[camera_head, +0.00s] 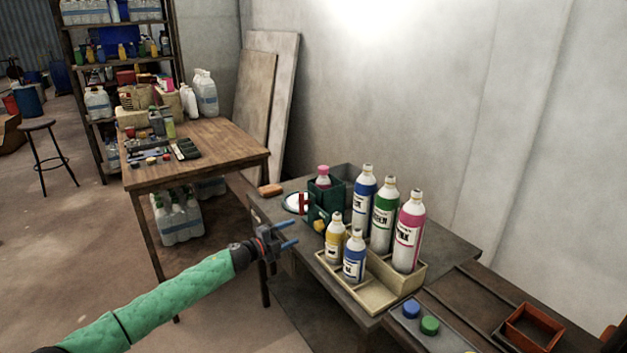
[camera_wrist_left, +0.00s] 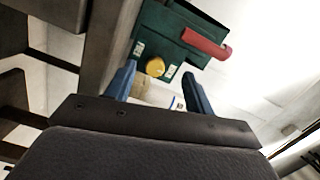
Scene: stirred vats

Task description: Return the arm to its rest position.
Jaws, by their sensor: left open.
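My left arm, in a green sleeve, reaches in from the lower left of the head view. Its left gripper (camera_head: 288,236) is open and empty, with blue fingers, beside the near left edge of the grey table (camera_head: 450,240). The gripper also shows in the left wrist view (camera_wrist_left: 160,88), its two fingers apart with nothing held between them. Beyond them stands a dark green box (camera_wrist_left: 170,35) with a yellow knob (camera_wrist_left: 155,67) and a red handle (camera_wrist_left: 206,43). My right gripper is not in view.
A beige tray (camera_head: 372,298) holds yellow and blue small bottles. Taller blue, green and pink bottles (camera_head: 409,232) stand at its back. A wooden table (camera_head: 210,140) with clutter stands at the back left. The floor (camera_head: 60,240) left of my arm is clear.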

